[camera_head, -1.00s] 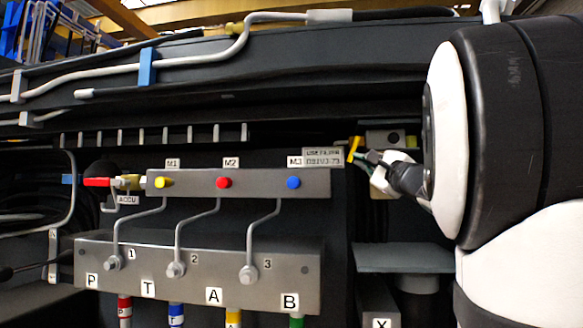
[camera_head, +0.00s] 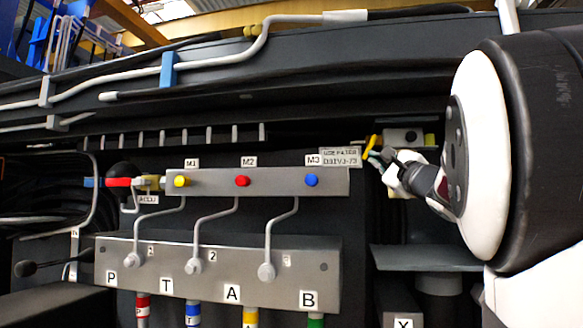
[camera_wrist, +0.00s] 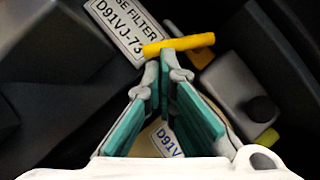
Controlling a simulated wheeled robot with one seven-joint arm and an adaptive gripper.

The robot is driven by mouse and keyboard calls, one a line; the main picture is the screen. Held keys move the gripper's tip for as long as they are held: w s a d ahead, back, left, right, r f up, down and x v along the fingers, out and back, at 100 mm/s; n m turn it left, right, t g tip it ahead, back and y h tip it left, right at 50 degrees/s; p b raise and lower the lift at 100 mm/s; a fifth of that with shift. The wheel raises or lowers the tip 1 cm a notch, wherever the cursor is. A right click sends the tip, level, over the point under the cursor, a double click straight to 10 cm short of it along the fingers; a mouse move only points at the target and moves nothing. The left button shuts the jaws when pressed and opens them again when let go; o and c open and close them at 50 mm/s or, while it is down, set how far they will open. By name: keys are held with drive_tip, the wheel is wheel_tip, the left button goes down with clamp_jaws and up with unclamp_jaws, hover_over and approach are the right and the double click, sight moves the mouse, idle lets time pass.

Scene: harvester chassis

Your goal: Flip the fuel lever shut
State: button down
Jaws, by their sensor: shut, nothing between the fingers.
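The yellow fuel lever (camera_head: 371,146) sits beside the filter label at the right of the panel in the head view. In the wrist view the lever (camera_wrist: 178,45) is a yellow bar lying across the view just beyond the fingertips. My gripper (camera_head: 381,158) reaches in from the right, close to the lever. In the wrist view its teal-padded fingers (camera_wrist: 166,62) are together at the tips, with nothing held. The tips are at or very near the bar; I cannot tell if they touch it. The lever's pivot is partly hidden.
A grey block (camera_wrist: 237,85) with a dark round knob is right of the fingers. The filter label plate (camera_head: 341,157) is left of the lever. A manifold (camera_head: 215,272) with pipes, coloured buttons and a red-handled valve (camera_head: 118,182) stands further left. A grey shelf (camera_head: 425,257) lies below.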

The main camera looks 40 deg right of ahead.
drive_tip(key=shift+w+a+m+h+b, duration=0.25)
drive_tip(key=shift+m+h+b, duration=0.25)
drive_tip(key=shift+m+b, duration=0.4)
drive_tip(key=shift+w+a+b, duration=0.3)
drive_tip(key=shift+w+b, duration=0.1)
drive_tip(key=shift+b, duration=0.95)
drive_tip(key=shift+w+a+b, duration=0.2)
drive_tip(key=shift+w+b, duration=0.1)
drive_tip(key=shift+b, duration=0.3)
drive_tip(key=b, duration=0.1)
drive_tip(key=w+a+r+b, duration=0.1)
drive_tip(key=shift+w+a+r+b, duration=0.2)
drive_tip(key=shift+w+b, duration=0.05)
drive_tip(key=shift+b, duration=0.15)
drive_tip(key=shift+w+a+r+b, duration=0.15)
drive_tip(key=shift+w+r+b, duration=0.05)
drive_tip(key=shift+r+b, duration=0.1)
idle(0.5)
